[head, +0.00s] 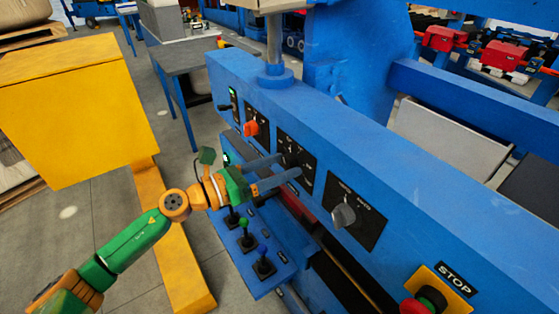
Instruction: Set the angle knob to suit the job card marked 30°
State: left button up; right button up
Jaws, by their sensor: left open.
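A blue machine panel (310,125) runs diagonally across the head view, with several dark control plates on its face. My left gripper (290,165) is open, its two blue-grey fingers reaching the black plate (288,143) with white scale marks. A dark knob on this plate seems to lie at the fingertips, mostly hidden by them; its pointer and setting cannot be read. I cannot tell whether the fingers touch it. No card marked 30° can be made out. My right gripper is not in view.
An orange-red knob (251,129) sits left of my gripper, and a grey knob (343,214) right of it. Several joysticks (246,240) stand on a ledge below. A red stop button (428,301) is at lower right. A yellow cabinet (85,115) stands left.

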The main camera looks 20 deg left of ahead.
pick_arm(q)
jog(key=shift+s, duration=0.1)
grip_shut()
jog(key=shift+n, duration=0.3)
jog(key=n+p, duration=0.1)
jog(key=n, duration=0.3)
jog(key=n+p, duration=0.1)
jog(key=n, duration=0.3)
jog(key=shift+n+t, duration=0.3)
jog(key=n+p, duration=0.2)
jog(key=n, duration=0.2)
jog(key=shift+n+t, duration=0.4)
jog(key=shift+d+n+y+p, duration=0.1)
jog(key=shift+n+y+p, duration=0.2)
jog(key=shift+n+p, duration=1.55)
jog(key=shift+f+n+b, duration=0.1)
jog(key=shift+n+b, duration=0.55)
jog(key=shift+n, duration=0.1)
